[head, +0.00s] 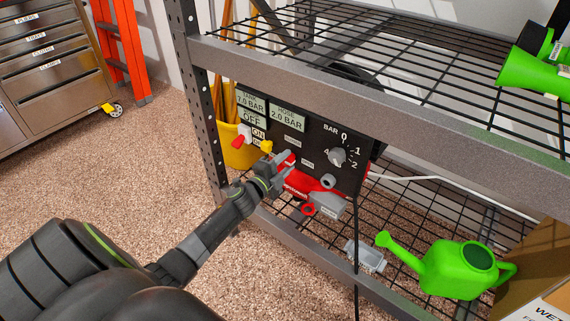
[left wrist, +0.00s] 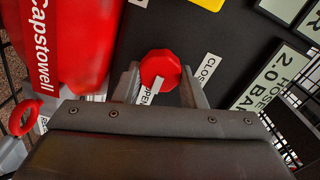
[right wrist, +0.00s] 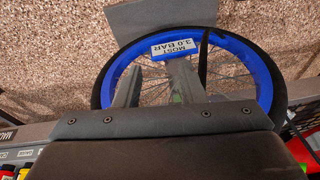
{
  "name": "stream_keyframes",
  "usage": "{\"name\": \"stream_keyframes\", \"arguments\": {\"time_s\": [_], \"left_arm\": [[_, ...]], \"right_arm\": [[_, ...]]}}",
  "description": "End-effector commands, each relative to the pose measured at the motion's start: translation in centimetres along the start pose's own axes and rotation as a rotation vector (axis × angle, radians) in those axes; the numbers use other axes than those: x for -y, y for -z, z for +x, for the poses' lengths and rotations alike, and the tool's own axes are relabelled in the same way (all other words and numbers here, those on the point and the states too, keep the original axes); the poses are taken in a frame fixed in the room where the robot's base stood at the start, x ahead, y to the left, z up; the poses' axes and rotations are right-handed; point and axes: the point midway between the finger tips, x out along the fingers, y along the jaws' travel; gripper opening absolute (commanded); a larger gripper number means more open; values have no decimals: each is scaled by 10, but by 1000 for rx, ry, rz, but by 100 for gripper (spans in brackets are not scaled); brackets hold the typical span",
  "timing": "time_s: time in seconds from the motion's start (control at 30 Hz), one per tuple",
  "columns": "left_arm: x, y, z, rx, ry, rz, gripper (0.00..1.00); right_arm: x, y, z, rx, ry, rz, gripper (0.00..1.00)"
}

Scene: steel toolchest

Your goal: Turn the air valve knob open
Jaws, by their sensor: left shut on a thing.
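The air valve knob (left wrist: 160,68) is red and many-sided, on the black panel (left wrist: 225,40). Labels reading OPEN and CLOSED sit beside it, the OPEN one partly hidden. My left gripper (left wrist: 161,82) is shut on the knob, a finger on each side. In the head view my left gripper (head: 277,168) reaches the panel's lower part and mostly hides the knob (head: 287,158). The hose display (head: 287,114) reads 2.0 BAR. My right gripper (right wrist: 155,80) is open and empty, in front of a wheel with a blue rim (right wrist: 128,70).
A red Capstowell unit (head: 318,187) lies right of the left gripper. A grey dial (head: 338,156) marked BAR is on the panel's right. The wire shelf (head: 420,70) overhangs the panel. A green watering can (head: 458,268) stands on the lower shelf.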

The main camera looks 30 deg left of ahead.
Motion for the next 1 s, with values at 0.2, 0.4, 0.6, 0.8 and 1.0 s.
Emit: {"name": "stream_keyframes", "arguments": {"time_s": [0.2,0.4,0.6,0.8,1.0], "left_arm": [[-2,0,-1,1,-2,26,14],[-2,0,-1,1,-3,30,14],[-2,0,-1,1,-3,29,42],[-1,0,-1,0,-2,28,59],[-1,0,-1,0,-1,27,59]], "right_arm": [[0,-2,0,3,2,1,36],[0,-2,0,4,2,2,36],[0,-2,0,4,1,2,36],[0,-2,0,3,1,2,36],[1,-3,0,5,3,6,36]]}}
